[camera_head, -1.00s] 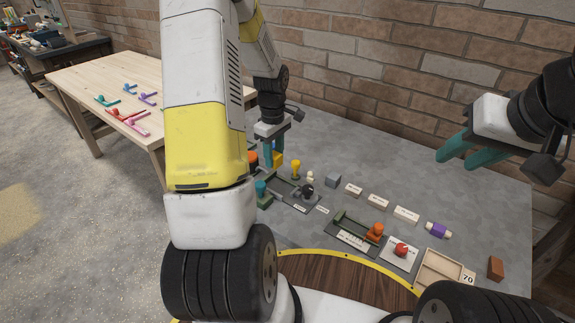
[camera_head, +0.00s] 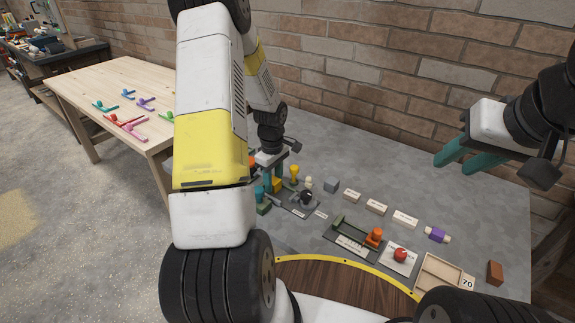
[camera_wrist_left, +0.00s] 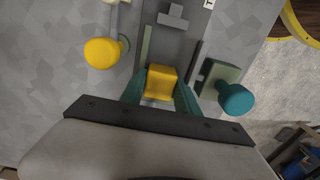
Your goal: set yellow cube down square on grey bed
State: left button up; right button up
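The yellow cube (camera_head: 277,184) is between the teal fingers of my left gripper (camera_head: 271,180). In the left wrist view the cube (camera_wrist_left: 161,82) has a finger (camera_wrist_left: 160,90) against each side, and the gripper looks shut on it. The cube is over or at the near end of the dark grey bed (camera_wrist_left: 178,45), between its long side rails. I cannot tell whether its underside touches the bed. In the head view my arm and fingers partly hide the bed (camera_head: 298,212). My right gripper (camera_head: 468,161) is open and empty, raised at the right.
A yellow knob (camera_wrist_left: 102,52) and a teal-knobbed block (camera_wrist_left: 235,98) flank the bed closely. The table's back is clear.

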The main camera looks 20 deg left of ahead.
pick_arm(q)
jog(key=shift+r, duration=0.1)
notch_tip(320, 180, up, 12)
notch_tip(320, 180, up, 9)
jog(key=m+t, duration=0.2)
jog(key=m, duration=0.2)
send_over(274, 180)
jog(key=s+d, duration=0.3)
jog(key=s, duration=0.1)
jog(key=s+d+r+m+t, duration=0.1)
jog(key=s+d+r+m, duration=0.2)
jog(key=s+r, duration=0.1)
jog(key=s+d+r+m+t+h, duration=0.1)
jog(key=s+d+r+m, duration=0.2)
jog(key=s, duration=0.4)
jog(key=s+d+r+m+t+h, duration=0.1)
jog(key=s+d+r+m+t, duration=0.1)
jog(key=s+r+m, duration=0.2)
jog(key=shift+s+d+r+m, duration=0.2)
jog(key=shift+s, duration=0.45)
jog(key=shift+s+d+r+m, duration=0.15)
jog(key=shift+s+d+m, duration=0.05)
jog(key=shift+s, duration=0.4)
